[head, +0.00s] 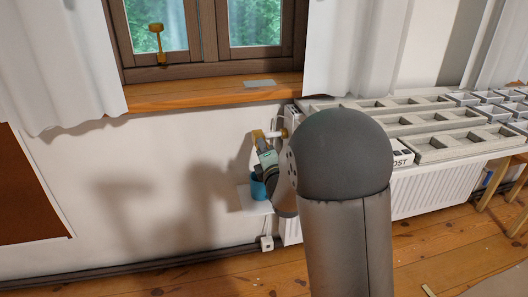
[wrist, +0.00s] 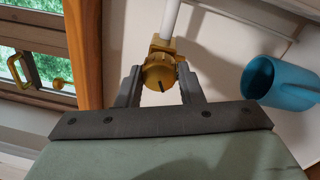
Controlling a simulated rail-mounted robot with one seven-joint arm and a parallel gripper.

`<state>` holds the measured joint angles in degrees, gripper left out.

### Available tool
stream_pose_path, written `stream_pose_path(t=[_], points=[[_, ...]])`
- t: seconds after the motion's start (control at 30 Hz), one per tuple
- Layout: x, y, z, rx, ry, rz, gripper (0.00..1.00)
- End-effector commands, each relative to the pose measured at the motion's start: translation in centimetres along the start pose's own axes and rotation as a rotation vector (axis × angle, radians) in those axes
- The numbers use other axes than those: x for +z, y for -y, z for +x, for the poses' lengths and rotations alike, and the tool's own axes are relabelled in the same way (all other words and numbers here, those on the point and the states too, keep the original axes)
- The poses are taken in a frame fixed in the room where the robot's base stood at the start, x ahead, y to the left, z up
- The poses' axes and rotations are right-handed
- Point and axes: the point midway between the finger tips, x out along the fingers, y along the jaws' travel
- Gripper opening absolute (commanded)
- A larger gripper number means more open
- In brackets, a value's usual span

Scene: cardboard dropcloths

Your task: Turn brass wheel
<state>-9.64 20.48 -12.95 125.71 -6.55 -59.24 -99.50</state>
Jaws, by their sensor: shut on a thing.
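The brass wheel (wrist: 158,76) is a round yellow knob with a dark slot in its face, at the end of a white pipe (wrist: 170,18) in the wrist view. My gripper (wrist: 160,88) is shut on it, with one grey finger on each side. In the head view my gripper (head: 264,146) is at the wall, left of the radiator, with a bit of yellow brass (head: 257,134) at its tip. My arm hides much of this spot there.
A blue cup (wrist: 282,82) is close to the right of my gripper; in the head view it stands on a small white shelf (head: 247,200) below. The radiator (head: 440,188) with grey trays (head: 460,146) above it is at right. A wooden windowsill (head: 200,92) is above.

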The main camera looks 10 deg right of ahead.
Motion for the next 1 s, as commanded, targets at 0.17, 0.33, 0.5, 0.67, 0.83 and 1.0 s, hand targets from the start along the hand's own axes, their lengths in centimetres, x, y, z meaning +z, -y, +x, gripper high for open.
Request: stream_pose_path(t=[0.17,0.33,0.5,0.67,0.83,1.0], points=[[0.25,0.15,-0.04,-0.004,0.001,-0.060,0.11],[0.26,0.14,-0.04,-0.004,0.000,-0.086,0.11],[0.26,0.13,-0.04,-0.004,-0.001,-0.092,0.11],[0.28,0.12,-0.03,-0.004,0.000,-0.091,0.11],[0.27,0.11,-0.03,-0.003,0.000,-0.091,0.56],[0.17,0.06,-0.01,-0.002,-0.002,-0.090,0.56]])
